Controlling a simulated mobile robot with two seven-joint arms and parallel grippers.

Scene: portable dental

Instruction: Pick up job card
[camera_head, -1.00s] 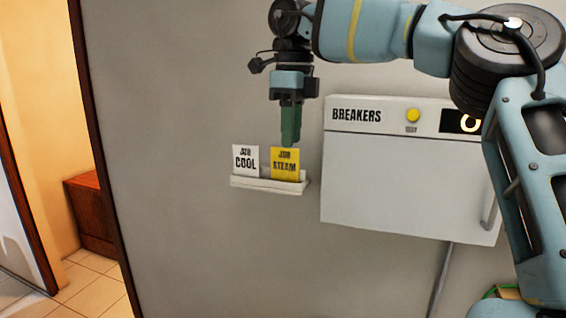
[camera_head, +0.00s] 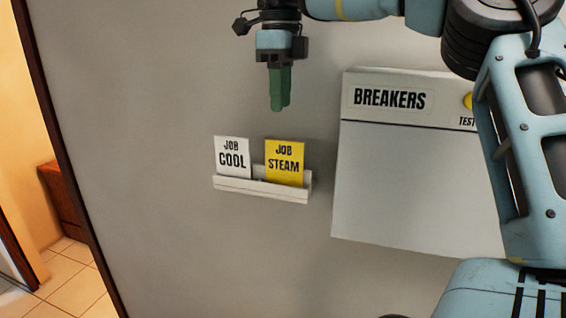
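Two job cards stand side by side in a white wall holder (camera_head: 262,191). The white card (camera_head: 232,158) on the left reads "JOB COOL". The yellow card (camera_head: 284,163) on the right reads "JOB STEAM". The holder's front lip hides their lower edges. My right gripper (camera_head: 279,107) hangs above the yellow card with its green fingers pointing down and a clear gap below the tips. Nothing shows in it. Its fingers overlap from this angle, so I cannot tell whether it is open or shut. My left gripper is not in view.
A white breaker box (camera_head: 405,185), labelled "BREAKERS", is on the wall right of the holder. My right arm covers its right side. A yellow button (camera_head: 468,101) shows partly. The grey wall around the holder is clear. A doorway with a tiled floor (camera_head: 75,265) is at the left.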

